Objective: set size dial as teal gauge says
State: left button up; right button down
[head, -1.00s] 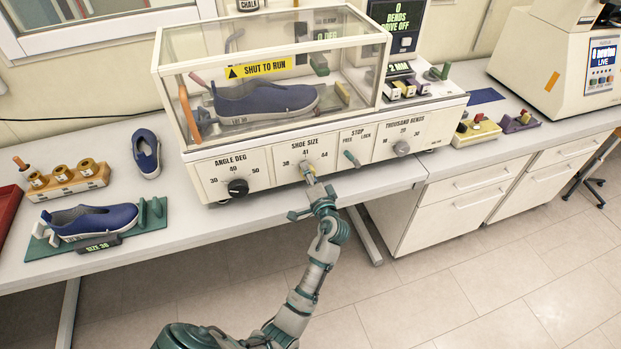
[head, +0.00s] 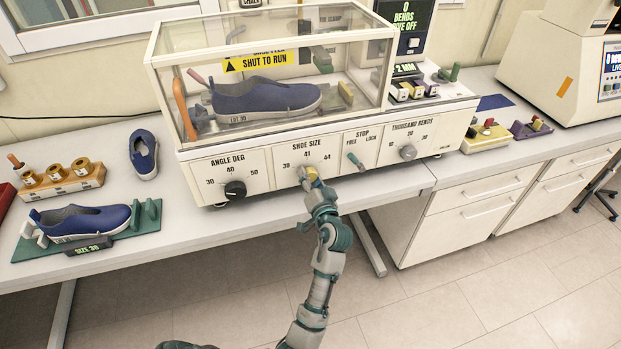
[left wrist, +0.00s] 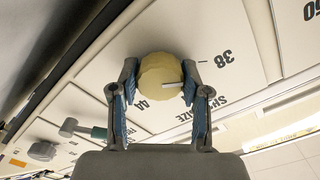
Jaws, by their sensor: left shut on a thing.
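The shoe size dial (head: 310,175) is a yellowish round knob on the front panel of the flex tester, with marks 38, 41 and 44 above it. My left gripper (head: 313,183) is at the panel, shut on this dial. In the left wrist view the dial (left wrist: 158,68) sits between the two blue-padded fingers (left wrist: 160,95). Its white pointer line faces right there, roughly between 38 and the hidden 41; the exact setting is unclear. The teal gauge (head: 150,218) holds a blue shoe (head: 85,222), and its dark plate (head: 88,247) seems to read size 38. My right gripper is not seen.
The angle knob (head: 235,190) is left of the dial; the stop lever (head: 355,161) and thousand bends knob (head: 407,152) are right. A clear cover (head: 280,55) encloses another blue shoe. A loose shoe (head: 143,155) and wooden block (head: 62,180) lie at left.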

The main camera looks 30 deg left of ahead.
pick_arm(q)
jog(key=shift+f, duration=0.35)
jog(key=o, duration=1.1)
jog(key=shift+w, duration=0.1)
jog(key=shift+o, duration=0.2)
jog(key=shift+w+r, duration=0.1)
jog(key=shift+r, duration=0.1)
jog(key=shift+s+d, duration=0.15)
jog(key=shift+s, duration=0.05)
jog(key=v, duration=0.7)
jog(key=shift+d, duration=0.15)
